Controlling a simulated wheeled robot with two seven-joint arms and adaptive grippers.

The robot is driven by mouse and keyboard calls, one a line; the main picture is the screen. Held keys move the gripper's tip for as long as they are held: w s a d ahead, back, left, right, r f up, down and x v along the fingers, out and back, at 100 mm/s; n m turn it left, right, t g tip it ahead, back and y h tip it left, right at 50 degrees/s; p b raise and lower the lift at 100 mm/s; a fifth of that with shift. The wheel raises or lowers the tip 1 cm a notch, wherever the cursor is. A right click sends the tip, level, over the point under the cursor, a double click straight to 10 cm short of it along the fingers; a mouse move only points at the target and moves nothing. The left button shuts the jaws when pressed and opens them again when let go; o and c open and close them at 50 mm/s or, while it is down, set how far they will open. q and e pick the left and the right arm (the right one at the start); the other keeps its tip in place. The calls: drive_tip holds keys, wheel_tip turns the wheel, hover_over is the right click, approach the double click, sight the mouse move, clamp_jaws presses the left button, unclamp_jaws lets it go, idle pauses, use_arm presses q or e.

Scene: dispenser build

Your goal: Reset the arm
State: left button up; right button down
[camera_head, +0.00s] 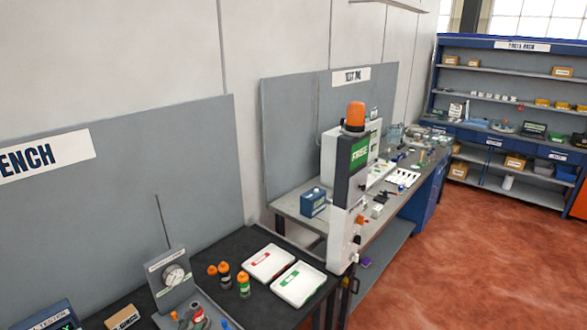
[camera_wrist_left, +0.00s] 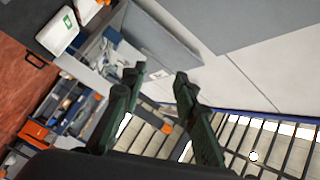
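My left gripper (camera_wrist_left: 157,78) shows in the left wrist view. Its two dark green fingers stand apart with a clear gap and nothing between them, so it is open and empty. Behind the fingers are wall panels, a bench and slatted shapes seen at a steep tilt. It is not touching anything that I can see. I cannot make out either gripper in the head view. My right gripper is in neither view.
In the head view, a dark bench holds a dial gauge (camera_head: 175,275), several orange-capped bottles (camera_head: 243,284), a red-labelled tray (camera_head: 291,263) and a green-labelled tray (camera_head: 320,284). A tower with an orange lamp (camera_head: 355,115) stands beyond. Red floor (camera_head: 450,260) is clear at right.

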use_arm(q)
drive_tip(key=s+a+f+n+g+y, duration=0.1)
drive_tip(key=s+a+f+n+g, duration=0.25)
drive_tip(key=f, duration=0.35)
drive_tip(key=s+a+f+n+g+y, duration=0.1)
drive_tip(key=s+a+f+n+g, duration=0.15)
drive_tip(key=s+f, duration=0.3)
drive_tip(key=s+a+f+n+g+y, duration=0.1)
drive_tip(key=s+a+f+n+g, duration=0.15)
drive_tip(key=f, duration=0.45)
drive_tip(key=s+f+n+g, duration=0.3)
drive_tip(key=s+f, duration=0.2)
drive_tip(key=s, duration=0.4)
drive_tip(key=s+f+n+g, duration=0.25)
drive_tip(key=s+f, duration=0.25)
drive_tip(key=s, duration=0.3)
wheel_tip(320, 180, down, 34)
drive_tip(key=s+d+g+h+b, duration=0.1)
drive_tip(key=s+d+b, duration=0.1)
drive_tip(key=b, duration=0.3)
drive_tip(key=s+f+m+g+b, duration=0.1)
drive_tip(key=s+f+b, duration=0.4)
drive_tip(key=s+f, duration=1.5)
wheel_tip(320, 180, down, 4)
drive_tip(key=shift+s+f+g+h, duration=0.1)
drive_tip(key=shift+s+g+h, duration=0.25)
drive_tip(key=shift+g, duration=0.15)
drive_tip(key=shift+c, duration=0.5)
